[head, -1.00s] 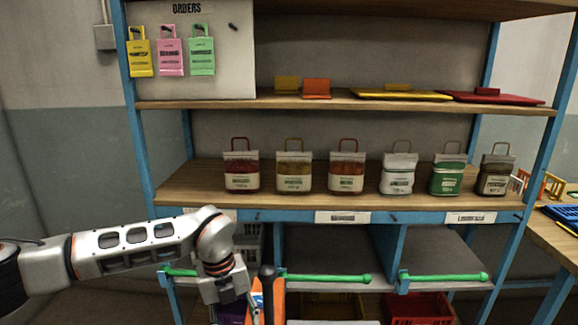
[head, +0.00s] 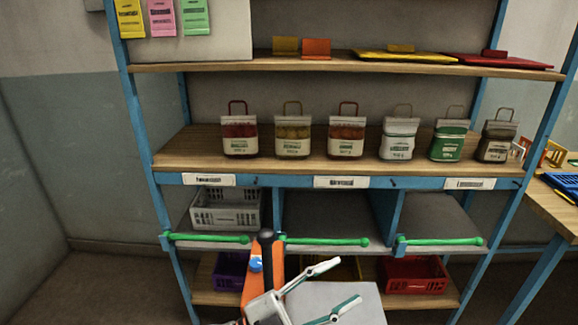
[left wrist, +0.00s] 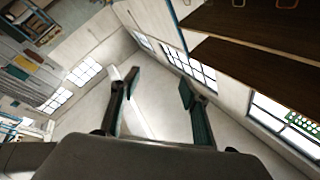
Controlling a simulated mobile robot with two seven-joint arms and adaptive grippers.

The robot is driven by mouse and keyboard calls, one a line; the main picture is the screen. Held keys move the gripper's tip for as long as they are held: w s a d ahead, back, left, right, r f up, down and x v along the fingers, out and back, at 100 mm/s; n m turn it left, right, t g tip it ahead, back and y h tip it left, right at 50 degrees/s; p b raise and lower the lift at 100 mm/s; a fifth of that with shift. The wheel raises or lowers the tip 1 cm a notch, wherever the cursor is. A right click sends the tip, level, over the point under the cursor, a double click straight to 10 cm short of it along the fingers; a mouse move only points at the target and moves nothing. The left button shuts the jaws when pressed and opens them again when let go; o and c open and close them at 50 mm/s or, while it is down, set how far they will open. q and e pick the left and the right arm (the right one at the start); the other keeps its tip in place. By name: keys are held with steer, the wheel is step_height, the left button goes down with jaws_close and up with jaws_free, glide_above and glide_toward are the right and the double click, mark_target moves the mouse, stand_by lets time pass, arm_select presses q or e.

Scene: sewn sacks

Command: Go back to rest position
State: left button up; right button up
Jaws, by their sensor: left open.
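My left gripper (head: 338,289) is low in the middle of the head view, its two fingers spread and nothing between them. In the left wrist view its fingers (left wrist: 160,92) are also apart and empty, against a background of wall, windows and ceiling. My right gripper is not in view. Several sewn sacks stand upright in a row on the middle shelf (head: 180,152), well above my left gripper: a red one (head: 240,140) at the left end and a dark one (head: 497,146) at the right end.
Below the sacks, green bars (head: 326,241) run along the front of the bays. A white crate (head: 226,209) sits in the left bay; a red crate (head: 414,276) and a purple crate (head: 229,272) are lower. A wooden table (head: 558,205) stands at the right.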

arm_select(q)
steer(key=w+a+f+n+t+y, duration=0.3)
steer(key=a+f+n+t+y, duration=0.5)
steer(key=a+f+n+y, duration=0.45)
steer(key=s+a+f+n+g+y, duration=0.2)
steer(key=s+a+f, duration=0.4)
steer(key=a+f, duration=0.2)
steer(key=s+a+f+n+g+y, duration=0.2)
steer(key=s+a+f, duration=0.5)
steer(key=f, duration=0.5)
steer(key=shift+s+a+n+g+y, duration=0.15)
steer(key=shift+a+n+g+y, duration=0.15)
steer(key=shift+a+n+y, duration=0.35)
